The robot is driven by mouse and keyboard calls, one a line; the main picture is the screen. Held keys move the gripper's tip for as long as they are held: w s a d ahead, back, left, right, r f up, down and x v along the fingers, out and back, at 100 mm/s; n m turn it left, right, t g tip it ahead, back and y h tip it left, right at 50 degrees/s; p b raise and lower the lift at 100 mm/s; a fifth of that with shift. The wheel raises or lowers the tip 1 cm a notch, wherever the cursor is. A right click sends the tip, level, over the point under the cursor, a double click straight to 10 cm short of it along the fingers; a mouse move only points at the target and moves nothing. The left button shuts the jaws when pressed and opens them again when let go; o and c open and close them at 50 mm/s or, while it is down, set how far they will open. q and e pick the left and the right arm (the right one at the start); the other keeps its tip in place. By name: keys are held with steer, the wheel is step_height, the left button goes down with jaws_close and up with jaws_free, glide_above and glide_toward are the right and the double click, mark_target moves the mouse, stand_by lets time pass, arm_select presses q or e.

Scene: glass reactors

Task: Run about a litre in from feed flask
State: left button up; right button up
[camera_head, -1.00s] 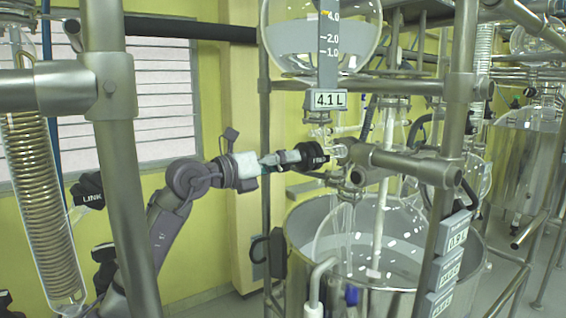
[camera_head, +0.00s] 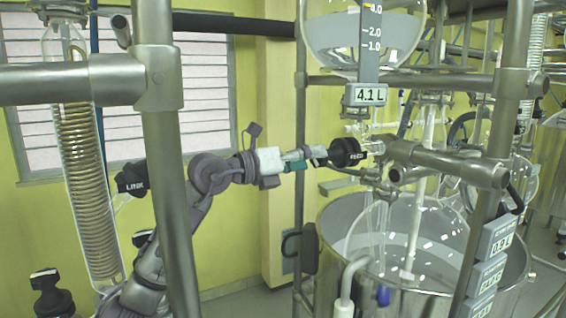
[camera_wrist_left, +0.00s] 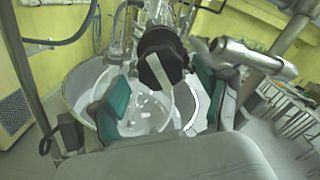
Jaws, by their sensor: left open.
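The feed flask (camera_head: 362,40) is a clear round glass vessel at the top of the head view, with a graduated scale. The display (camera_head: 365,94) under it reads 4.1 L. Below it a black valve knob (camera_head: 346,152) faces left. My left gripper (camera_head: 318,158) is at the knob's left side, its fingers pointing at it. In the left wrist view the knob (camera_wrist_left: 162,50), with a pale bar across its face, shows between and beyond the open, teal-padded fingers of the gripper (camera_wrist_left: 160,78). Whether they touch it I cannot tell. My right gripper is not in view.
A large jacketed vessel (camera_head: 334,222) stands below the valve. Metal frame posts (camera_head: 168,180) and a horizontal bar (camera_head: 445,163) stand close to the arm. A coiled glass condenser (camera_head: 85,170) is at the left. Several small displays (camera_head: 497,240) hang at the right.

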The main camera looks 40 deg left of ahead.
arm_select(q)
steer(key=v, duration=0.9)
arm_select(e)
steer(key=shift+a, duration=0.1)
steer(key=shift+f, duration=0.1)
